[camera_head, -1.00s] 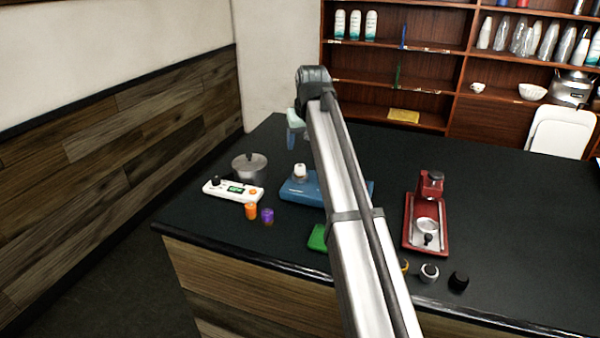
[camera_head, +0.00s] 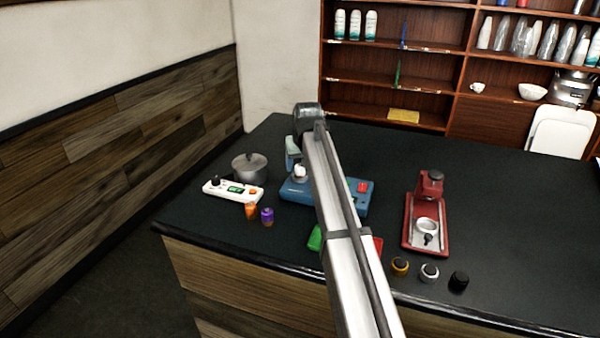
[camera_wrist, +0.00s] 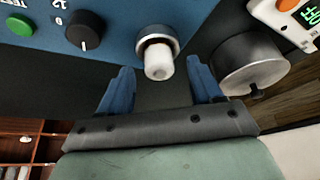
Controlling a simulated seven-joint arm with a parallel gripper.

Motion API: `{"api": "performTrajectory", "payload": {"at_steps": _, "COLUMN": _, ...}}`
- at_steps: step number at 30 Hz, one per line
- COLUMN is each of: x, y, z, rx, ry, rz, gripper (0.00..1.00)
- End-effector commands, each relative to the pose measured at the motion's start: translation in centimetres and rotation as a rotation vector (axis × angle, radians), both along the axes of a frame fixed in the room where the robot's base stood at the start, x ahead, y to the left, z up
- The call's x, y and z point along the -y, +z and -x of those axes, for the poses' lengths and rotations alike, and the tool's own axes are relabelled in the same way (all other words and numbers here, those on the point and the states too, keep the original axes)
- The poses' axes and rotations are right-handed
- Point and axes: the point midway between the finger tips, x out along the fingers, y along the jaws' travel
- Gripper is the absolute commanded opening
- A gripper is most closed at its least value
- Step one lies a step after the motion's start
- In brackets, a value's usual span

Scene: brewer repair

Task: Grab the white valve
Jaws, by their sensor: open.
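The white valve (camera_head: 300,171) stands up from the left part of the blue brewer base (camera_head: 328,196). In the wrist view the white valve (camera_wrist: 158,62) sits in a silver ring on the blue panel, with its end toward me. My gripper (camera_wrist: 158,72) is open, with one blue finger on each side of the valve's end. I see gaps on both sides and no clear contact. In the head view my gripper (camera_head: 292,152) is just behind the valve, partly hidden by my arm.
A silver pot (camera_head: 249,168) and a white scale (camera_head: 232,191) stand to the left. Orange (camera_head: 251,211) and purple (camera_head: 267,216) pieces lie in front of it. A red machine (camera_head: 427,215) and several knobs (camera_head: 429,271) are to the right. The back of the counter is clear.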

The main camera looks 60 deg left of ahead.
Motion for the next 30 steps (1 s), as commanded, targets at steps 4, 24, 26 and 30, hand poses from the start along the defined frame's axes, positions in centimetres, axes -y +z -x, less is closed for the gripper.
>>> {"api": "performTrajectory", "payload": {"at_steps": 4, "x": -0.16, "y": -0.43, "z": -0.03, "rx": 0.000, "ry": 0.000, "rz": 0.000, "gripper": 0.65}}
{"api": "performTrajectory", "payload": {"at_steps": 24, "x": -0.14, "y": -0.40, "z": -0.03, "rx": 0.000, "ry": 0.000, "rz": 0.000, "gripper": 0.13}}
{"api": "performTrajectory", "payload": {"at_steps": 26, "x": -0.14, "y": -0.40, "z": -0.03, "rx": 0.000, "ry": 0.000, "rz": 0.000, "gripper": 0.07}}
{"api": "performTrajectory", "payload": {"at_steps": 30, "x": -0.15, "y": -0.37, "z": -0.03, "rx": 0.000, "ry": 0.000, "rz": 0.000, "gripper": 0.00}}
